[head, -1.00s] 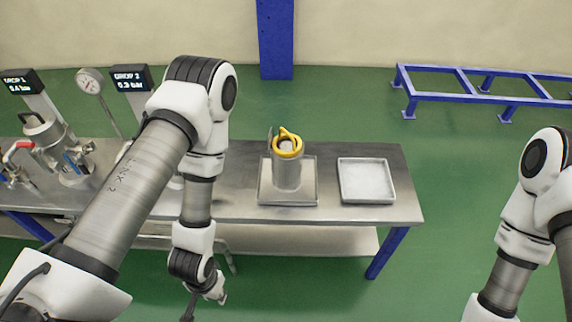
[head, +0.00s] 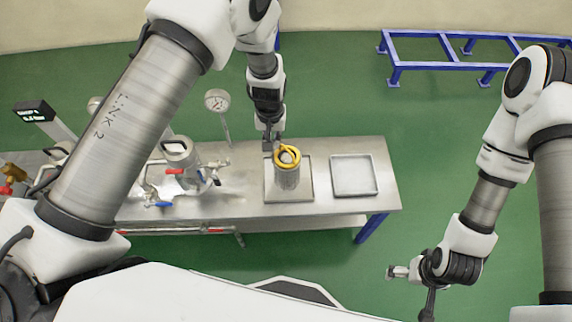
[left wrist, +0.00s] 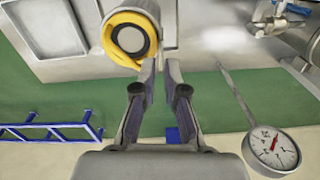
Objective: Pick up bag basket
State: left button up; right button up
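The bag basket (head: 287,178), a metal cylinder with a yellow ring-like handle (head: 289,155) on top, stands upright on a shallow metal tray (head: 305,180). In the left wrist view the yellow handle (left wrist: 104,40) shows from above around a round opening. My left gripper (head: 270,143) is at the far left side of the basket top. In the left wrist view its two fingers (left wrist: 162,68) are apart with nothing visible between them, beside the yellow handle. My right gripper (head: 396,272) is away from the table at lower right; its finger opening cannot be made out.
An empty square tray (head: 354,175) lies right of the basket. Metal vessels (head: 180,158) with valves stand on the table to the left, and a round gauge (head: 216,100) rises behind; it also shows in the left wrist view (left wrist: 272,150). A blue frame (head: 470,60) stands on the floor behind.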

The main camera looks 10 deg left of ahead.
pick_arm(q)
notch_tip(320, 180, down, 5)
jog(key=shift+w+r, duration=0.1)
jog(key=shift+a, duration=0.1)
grip_shut()
